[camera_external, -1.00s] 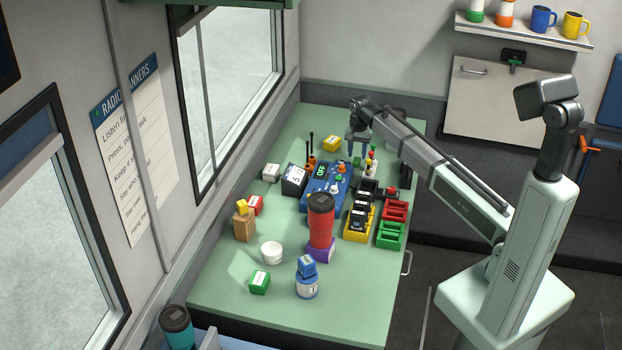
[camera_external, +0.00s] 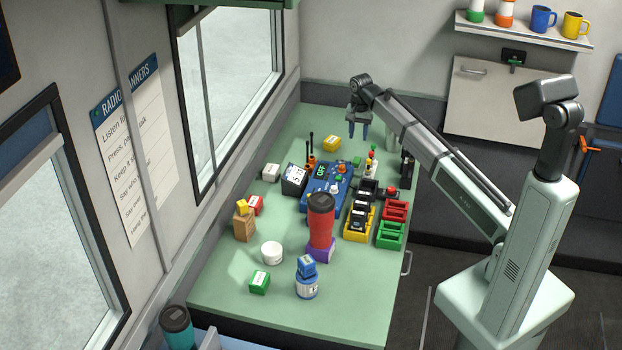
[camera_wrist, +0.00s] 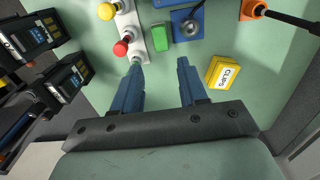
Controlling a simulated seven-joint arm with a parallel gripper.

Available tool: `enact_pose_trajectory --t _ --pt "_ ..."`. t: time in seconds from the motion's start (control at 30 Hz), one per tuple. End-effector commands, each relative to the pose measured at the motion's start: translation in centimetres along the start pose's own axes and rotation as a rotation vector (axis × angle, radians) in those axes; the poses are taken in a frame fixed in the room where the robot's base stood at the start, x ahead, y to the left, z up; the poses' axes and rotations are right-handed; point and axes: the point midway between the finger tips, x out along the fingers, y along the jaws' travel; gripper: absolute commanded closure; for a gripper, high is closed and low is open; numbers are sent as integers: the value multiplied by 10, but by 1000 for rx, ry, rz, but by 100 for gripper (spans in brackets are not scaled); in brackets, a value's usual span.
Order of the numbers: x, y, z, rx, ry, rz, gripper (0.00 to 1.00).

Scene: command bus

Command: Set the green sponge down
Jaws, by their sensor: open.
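The green sponge (camera_external: 357,161) is a small green block lying on the light green table top beside the blue radio unit. In the wrist view the sponge (camera_wrist: 158,33) lies between a white strip with coloured knobs and a blue box, a little beyond my fingertips. My gripper (camera_external: 358,137) is above the table, over the far side of the sponge. Its two blue fingers (camera_wrist: 159,64) are spread apart with nothing between them. The sponge is clear of both fingers.
The white strip (camera_wrist: 130,30) carries red and yellow knobs. A yellow box labelled CLIPS (camera_wrist: 223,72) lies to the right of my fingers. The blue radio unit (camera_external: 322,190), a red tumbler (camera_external: 320,222) and coloured chargers (camera_external: 390,233) crowd the table's middle. The far table end is mostly bare.

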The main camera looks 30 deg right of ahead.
Motion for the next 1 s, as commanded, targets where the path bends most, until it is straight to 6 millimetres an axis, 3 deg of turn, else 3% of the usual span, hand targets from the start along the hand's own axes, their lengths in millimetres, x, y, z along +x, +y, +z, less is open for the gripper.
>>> enact_pose_trajectory --t 0.17,0.4,0.8,1.0 --pt "-2 0 1 0 0 0 57" --pt "-20 -2 15 1 0 2 57" --pt "39 -1 15 1 -2 3 57" --pt "59 -2 14 1 -1 2 57"
